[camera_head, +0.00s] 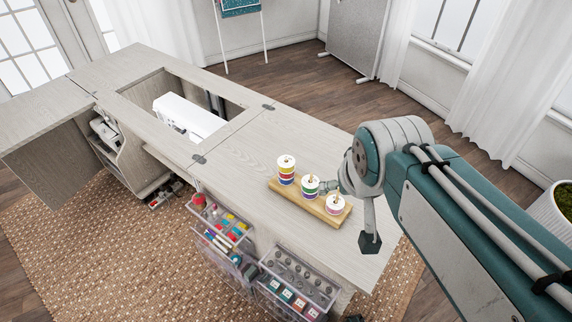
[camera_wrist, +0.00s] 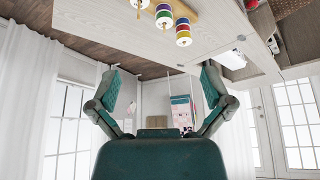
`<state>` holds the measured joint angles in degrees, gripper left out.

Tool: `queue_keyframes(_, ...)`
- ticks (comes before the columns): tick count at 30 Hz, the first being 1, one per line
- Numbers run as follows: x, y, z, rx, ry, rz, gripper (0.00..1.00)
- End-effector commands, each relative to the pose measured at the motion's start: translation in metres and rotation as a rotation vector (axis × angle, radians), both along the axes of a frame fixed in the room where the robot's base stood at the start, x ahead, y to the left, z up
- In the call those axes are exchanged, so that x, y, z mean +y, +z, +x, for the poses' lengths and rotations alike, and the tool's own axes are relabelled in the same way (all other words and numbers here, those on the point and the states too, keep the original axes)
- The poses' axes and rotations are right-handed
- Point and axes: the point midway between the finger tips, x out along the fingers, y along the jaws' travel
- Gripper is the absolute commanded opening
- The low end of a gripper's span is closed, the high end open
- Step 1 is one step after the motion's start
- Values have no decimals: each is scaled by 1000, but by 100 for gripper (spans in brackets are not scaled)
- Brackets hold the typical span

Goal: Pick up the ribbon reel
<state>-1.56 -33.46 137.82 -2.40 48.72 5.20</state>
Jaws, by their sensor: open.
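Three ribbon reels stand in a row on a wooden board on the cabinet top. The left reel (camera_head: 286,171) has several bright bands, the middle reel (camera_head: 309,187) shows green and white, and the right reel (camera_head: 335,205) is whitish and pink. In the wrist view the many-banded reel (camera_wrist: 183,33), the middle reel (camera_wrist: 164,17) and the pale reel (camera_wrist: 140,3), cut by the edge, lie beyond the fingertips. My gripper (camera_wrist: 160,84) is open, its fingers wide apart with nothing between them. In the head view it is partly hidden by my arm, beside the board's right end.
The wooden board (camera_head: 281,189) lies near the front of the cabinet top (camera_head: 255,147). A white sewing machine (camera_head: 188,116) sits in the opening further back. Clear drawers of supplies (camera_head: 297,284) stand open along the front. The top behind the board is bare.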

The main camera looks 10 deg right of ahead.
Motion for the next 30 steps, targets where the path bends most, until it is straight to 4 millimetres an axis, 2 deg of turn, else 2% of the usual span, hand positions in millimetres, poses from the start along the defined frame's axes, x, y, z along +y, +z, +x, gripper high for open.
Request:
queue_keyframes(1, 2, -1, 14, 11, -9, 1, 100)
queue_keyframes(8, 9, -11, 74, 32, -56, 0, 100)
queue_keyframes(14, 20, -30, 126, 47, -93, 0, 100)
queue_keyframes(20, 34, -60, 176, 61, -123, 0, 100)
queue_keyframes(24, 46, -87, 209, 70, -142, 1, 100)
queue_keyframes(30, 62, -126, 245, 78, -165, 6, 100)
